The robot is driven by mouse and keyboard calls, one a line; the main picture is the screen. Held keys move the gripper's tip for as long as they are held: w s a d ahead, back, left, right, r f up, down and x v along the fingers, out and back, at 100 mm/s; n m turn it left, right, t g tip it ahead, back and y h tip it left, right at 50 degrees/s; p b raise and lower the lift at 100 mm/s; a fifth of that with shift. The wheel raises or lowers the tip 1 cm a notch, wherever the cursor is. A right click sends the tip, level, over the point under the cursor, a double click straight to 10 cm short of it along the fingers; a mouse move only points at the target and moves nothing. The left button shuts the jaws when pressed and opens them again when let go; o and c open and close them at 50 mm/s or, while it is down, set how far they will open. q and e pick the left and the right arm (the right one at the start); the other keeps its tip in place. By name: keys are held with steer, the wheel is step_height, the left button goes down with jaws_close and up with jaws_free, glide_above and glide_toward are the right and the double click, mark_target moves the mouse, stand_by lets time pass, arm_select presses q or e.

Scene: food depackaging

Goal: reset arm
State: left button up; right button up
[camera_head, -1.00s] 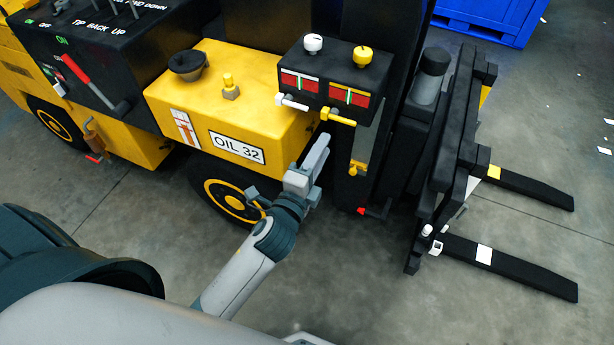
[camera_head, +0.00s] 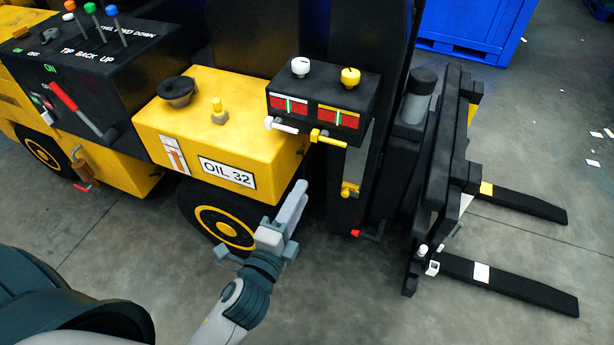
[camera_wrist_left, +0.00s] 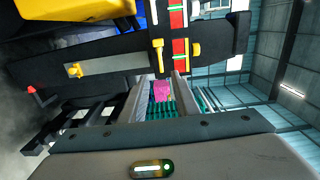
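My left gripper (camera_head: 293,208) is in front of the yellow and black forklift (camera_head: 205,125), below the gauge box (camera_head: 320,105). It appears apart from the box and its taps, and holds nothing. In the left wrist view its two fingers (camera_wrist_left: 160,98) stand apart with an empty gap. Through the gap, a pink patch and green bars show in the distance. My right gripper is in neither view.
The gauge box has a white tap (camera_head: 281,125) and a yellow tap (camera_head: 327,138). Levers with coloured knobs (camera_head: 90,9) stand at upper left. Two black forks (camera_head: 510,285) reach right. A blue crate (camera_head: 470,27) stands behind. Grey floor is clear at lower right.

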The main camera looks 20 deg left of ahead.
arm_select(q)
step_height(320, 180, down, 30)
steer(key=s+d+n+g+h, duration=0.1)
steer(key=s+d+n+g, duration=0.15)
steer(key=n+g, duration=0.35)
steer(key=s+a+f+n+g, duration=0.1)
steer(key=s+f+n, duration=0.3)
steer(key=s+f, duration=0.5)
steer(key=s+a+f+n+g, duration=0.1)
steer(key=s+f+n+g, duration=0.3)
steer(key=s+f, duration=0.5)
step_height(320, 180, down, 7)
steer(key=shift+s+n, duration=0.25)
steer(key=shift+n, duration=0.55)
